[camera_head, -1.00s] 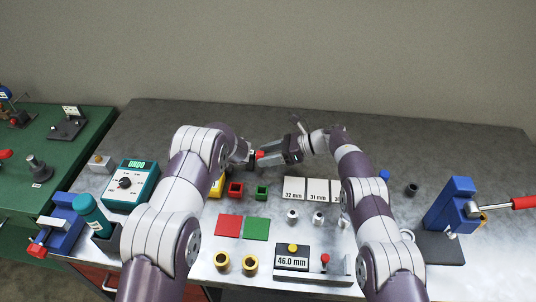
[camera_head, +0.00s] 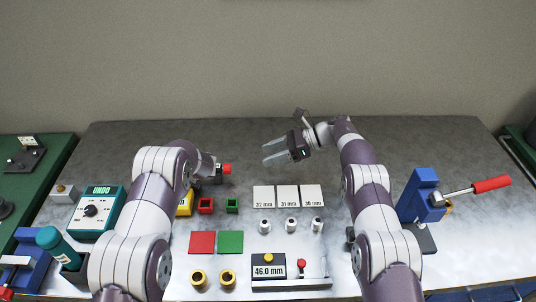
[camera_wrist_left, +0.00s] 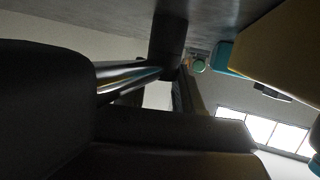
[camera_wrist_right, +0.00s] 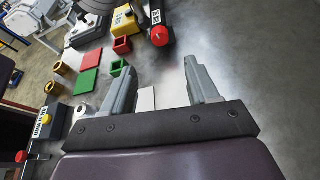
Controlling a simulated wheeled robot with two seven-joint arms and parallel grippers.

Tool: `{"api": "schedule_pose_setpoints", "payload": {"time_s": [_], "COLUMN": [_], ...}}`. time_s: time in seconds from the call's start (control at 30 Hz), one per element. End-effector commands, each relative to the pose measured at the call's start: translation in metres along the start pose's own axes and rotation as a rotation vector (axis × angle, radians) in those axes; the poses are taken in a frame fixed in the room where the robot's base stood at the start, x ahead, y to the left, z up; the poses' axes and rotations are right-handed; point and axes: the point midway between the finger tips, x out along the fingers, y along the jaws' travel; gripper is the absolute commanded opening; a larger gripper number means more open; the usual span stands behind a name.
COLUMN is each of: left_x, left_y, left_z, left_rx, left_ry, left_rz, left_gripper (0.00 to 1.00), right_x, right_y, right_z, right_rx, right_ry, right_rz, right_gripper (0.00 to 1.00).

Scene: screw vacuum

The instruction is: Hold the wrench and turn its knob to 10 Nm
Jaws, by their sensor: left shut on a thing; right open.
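The wrench's red knob (camera_head: 226,169) points right at the end of my left arm. My left gripper (camera_head: 211,171) is shut on the wrench, largely hidden by its own arm. In the left wrist view a shiny metal shaft (camera_wrist_left: 128,80) runs out of the dark jaws. In the right wrist view the red knob (camera_wrist_right: 160,37) shows beside a dark wrench body with a white marked scale (camera_wrist_right: 155,14), too small to read. My right gripper (camera_head: 275,154) is open and empty, to the right of the knob and apart from it; its two fingers also show in the right wrist view (camera_wrist_right: 159,76).
A teal device reading UNDO (camera_head: 96,212) stands left. Red (camera_head: 205,205) and green (camera_head: 232,205) open boxes, white labelled cards (camera_head: 288,196) and a 46.0 mm gauge (camera_head: 268,271) lie in front. A blue stand (camera_head: 420,195) with a red-handled tool (camera_head: 490,184) is right. The back table is clear.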

Motion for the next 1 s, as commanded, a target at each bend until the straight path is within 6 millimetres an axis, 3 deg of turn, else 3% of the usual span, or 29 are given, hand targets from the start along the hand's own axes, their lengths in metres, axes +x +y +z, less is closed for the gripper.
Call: {"api": "schedule_pose_setpoints", "payload": {"time_s": [0.23, 0.43, 0.6, 0.77, 1.0], "left_x": [0.001, 0.001, 0.001, 0.001, 0.001], "left_y": [-0.002, -0.002, -0.002, -0.002, -0.002], "left_z": [0.007, 0.007, 0.007, 0.007, 0.007], "left_rx": [0.013, 0.013, 0.013, 0.013, 0.013], "left_ry": [-0.008, -0.008, -0.008, -0.008, -0.008], "left_rz": [-0.003, -0.003, -0.003, -0.003, -0.003], "left_gripper": [0.0, 0.0, 0.0, 0.0, 0.0], "right_x": [-0.012, 0.001, 0.008, 0.037, 0.094], "right_y": [0.014, 0.031, 0.027, 0.022, 0.01], "right_z": [0.033, 0.004, -0.007, -0.006, -0.004], "right_rx": [-0.028, -0.293, -0.464, -0.484, -0.483], "right_ry": [-0.045, -0.039, -0.001, 0.001, 0.001], "right_rz": [-0.042, -0.165, -0.203, -0.2, -0.2], "right_gripper": [0.59, 0.59, 0.59, 0.59, 0.59]}}
